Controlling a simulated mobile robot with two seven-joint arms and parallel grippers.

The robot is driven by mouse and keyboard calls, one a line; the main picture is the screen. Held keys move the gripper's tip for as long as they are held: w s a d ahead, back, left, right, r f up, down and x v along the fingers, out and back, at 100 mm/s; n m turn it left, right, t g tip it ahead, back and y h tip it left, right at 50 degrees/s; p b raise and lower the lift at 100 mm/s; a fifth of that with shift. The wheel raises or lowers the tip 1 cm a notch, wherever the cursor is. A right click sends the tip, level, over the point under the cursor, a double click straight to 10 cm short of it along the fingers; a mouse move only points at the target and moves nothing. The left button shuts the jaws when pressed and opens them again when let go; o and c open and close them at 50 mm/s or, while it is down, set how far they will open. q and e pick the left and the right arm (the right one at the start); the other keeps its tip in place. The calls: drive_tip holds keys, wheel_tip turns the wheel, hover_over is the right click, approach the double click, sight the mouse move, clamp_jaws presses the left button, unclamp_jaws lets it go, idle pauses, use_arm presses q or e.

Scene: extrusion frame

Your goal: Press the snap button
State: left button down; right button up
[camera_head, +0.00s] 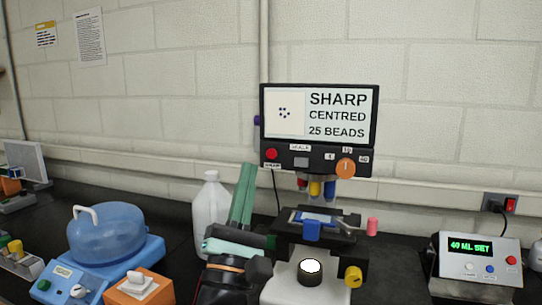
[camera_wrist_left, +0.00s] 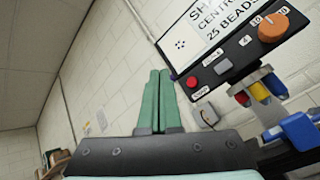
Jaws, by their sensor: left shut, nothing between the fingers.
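The microscope's screen unit (camera_head: 319,158) reads "SHARP CENTRED 25 BEADS" and shows a small cluster of dots. On its lower panel, at the left end, is a round red button (camera_head: 271,153) with a small label under it, too small to read surely. The red button also shows in the left wrist view (camera_wrist_left: 192,82). My left gripper (camera_head: 247,167) has green fingers that are shut and empty, pointing up. Its tips are left of and slightly below the red button, apart from it in the picture. The fingers also show in the left wrist view (camera_wrist_left: 160,73).
An orange knob (camera_head: 345,168) is on the panel's right. Below are coloured objectives (camera_head: 315,188) and the stage with a blue slide holder. A white jug (camera_head: 210,213) stands behind my left arm. A blue bath (camera_head: 107,240) is left; a "40 ML SET" box (camera_head: 478,257) is right.

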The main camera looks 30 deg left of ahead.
sight(272, 154)
use_arm(q)
drive_tip(key=shift+w+a+b, duration=0.3)
drive_tip(key=shift+w, duration=0.95)
drive_tip(key=shift+w+a+b, duration=0.3)
drive_tip(key=shift+w+b, duration=0.05)
drive_tip(key=shift+w, duration=0.9)
drive_tip(key=shift+w+a+b, duration=0.3)
drive_tip(key=shift+w, duration=0.95)
drive_tip(key=shift+w+a, duration=0.1)
drive_tip(key=shift+w, duration=0.3)
drive_tip(key=shift+w+a, duration=0.1)
drive_tip(key=shift+w, duration=0.3)
drive_tip(key=shift+s+d+p, duration=0.2)
drive_tip(key=shift+s+p, duration=0.1)
drive_tip(key=shift+s, duration=0.5)
